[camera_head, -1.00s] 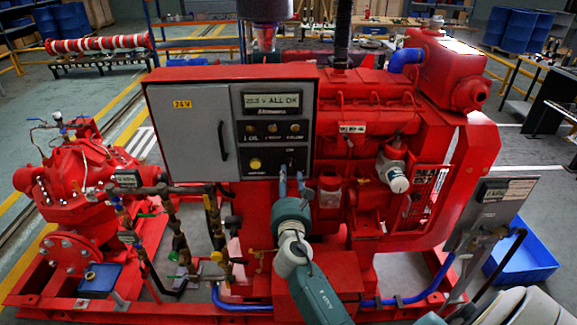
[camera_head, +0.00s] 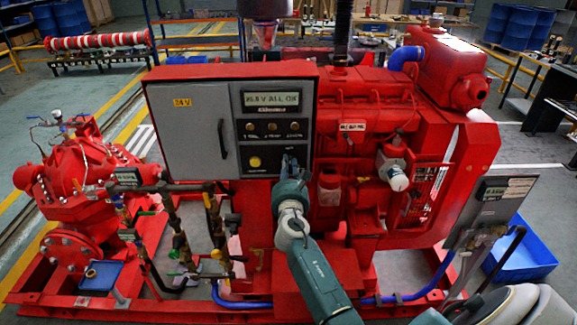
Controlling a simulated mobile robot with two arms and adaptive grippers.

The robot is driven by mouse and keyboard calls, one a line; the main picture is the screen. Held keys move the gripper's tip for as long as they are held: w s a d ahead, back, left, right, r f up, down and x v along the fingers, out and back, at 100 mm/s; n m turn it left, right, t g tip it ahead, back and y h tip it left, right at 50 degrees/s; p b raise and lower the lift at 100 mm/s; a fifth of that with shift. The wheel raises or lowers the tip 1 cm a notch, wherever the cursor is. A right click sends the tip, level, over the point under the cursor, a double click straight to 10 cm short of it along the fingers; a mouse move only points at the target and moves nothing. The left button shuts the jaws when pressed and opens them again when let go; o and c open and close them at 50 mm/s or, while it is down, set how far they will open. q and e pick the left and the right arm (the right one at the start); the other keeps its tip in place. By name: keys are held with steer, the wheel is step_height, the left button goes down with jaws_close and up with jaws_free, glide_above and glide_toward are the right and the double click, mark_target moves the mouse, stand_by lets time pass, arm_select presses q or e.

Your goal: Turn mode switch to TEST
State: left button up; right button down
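My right gripper (camera_head: 289,160) is at the lower right of the panel face, where the mode switch sits. The fingertips cover the switch, so its knob and setting are hidden. The fingers look close together, but they are too small to tell whether they grip the knob. My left gripper is not in view.
A yellow button (camera_head: 255,162) is left of my gripper. The grey panel door with a dark handle (camera_head: 223,139) is at left. A red engine (camera_head: 365,110) stands to the right, and a grey box (camera_head: 485,208) on a stand is farther right.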

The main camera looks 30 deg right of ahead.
stand_by(0.3)
steer(key=m+b, duration=0.2)
steer(key=m, duration=0.2)
steer(key=m+b, duration=0.2)
steer(key=m, duration=0.3)
steer(key=shift+s+d, duration=0.15)
steer(key=shift+d, duration=0.05)
steer(key=shift+s+d+f+m+b, duration=0.1)
steer(key=shift+m+b, duration=0.85)
steer(key=shift+m, duration=1.25)
steer(key=shift+d+m+b, duration=0.1)
steer(key=shift+m+b, duration=0.8)
steer(key=shift+m, duration=1.3)
steer(key=c, duration=1.7)
jaws_free()
steer(key=shift+o, duration=0.2)
